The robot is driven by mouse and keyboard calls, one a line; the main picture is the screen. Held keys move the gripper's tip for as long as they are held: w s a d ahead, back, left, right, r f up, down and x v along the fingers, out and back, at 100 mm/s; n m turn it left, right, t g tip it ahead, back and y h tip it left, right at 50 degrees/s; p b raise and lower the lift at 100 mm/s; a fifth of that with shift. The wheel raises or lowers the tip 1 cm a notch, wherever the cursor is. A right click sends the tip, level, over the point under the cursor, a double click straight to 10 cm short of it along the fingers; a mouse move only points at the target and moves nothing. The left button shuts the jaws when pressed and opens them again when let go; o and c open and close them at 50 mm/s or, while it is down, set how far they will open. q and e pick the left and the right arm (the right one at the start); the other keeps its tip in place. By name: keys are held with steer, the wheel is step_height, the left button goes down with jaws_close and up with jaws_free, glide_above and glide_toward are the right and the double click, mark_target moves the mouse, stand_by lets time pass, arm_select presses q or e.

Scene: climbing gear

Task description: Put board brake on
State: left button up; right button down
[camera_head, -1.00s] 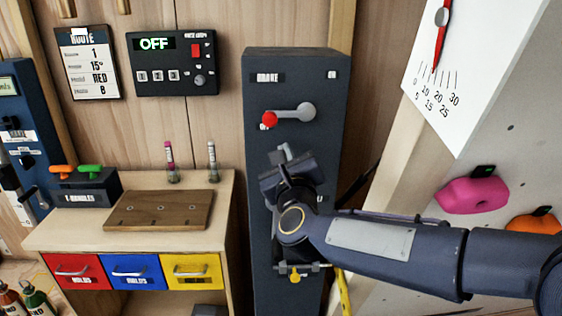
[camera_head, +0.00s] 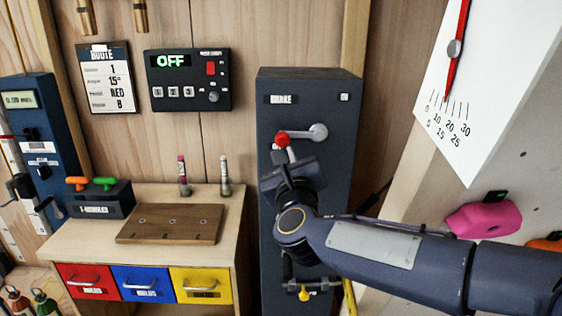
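The brake lever (camera_head: 302,133) is on the upper front of the dark brake column (camera_head: 345,110), under a "BRAKE" label. Its grey pivot hub (camera_head: 318,131) is at the right and its red knob (camera_head: 282,139) at the left, so the lever lies nearly level. My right gripper (camera_head: 283,156) is just below the red knob, with a pale finger reaching up to it. I cannot tell whether it touches the knob. The wrist hides most of the fingers, so their opening is unclear. My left gripper is not in view.
A control box (camera_head: 188,80) on the wall reads "OFF". A wooden bench (camera_head: 80,240) with coloured drawers stands left of the column. A white angle dial (camera_head: 480,80) and a climbing wall with a pink hold (camera_head: 483,217) are at the right.

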steer(key=d+r+m+h+b, duration=0.1)
steer(key=d+r+m+b, duration=0.1)
steer(key=r+m+b, duration=0.2)
steer(key=d+r+m+g+h+b, duration=0.1)
steer(key=r+m+b, duration=0.4)
steer(key=m+b, duration=0.5)
steer(key=shift+d+r+m+h, duration=0.25)
steer(key=shift+d+m+h, duration=0.35)
steer(key=shift+m, duration=2.5)
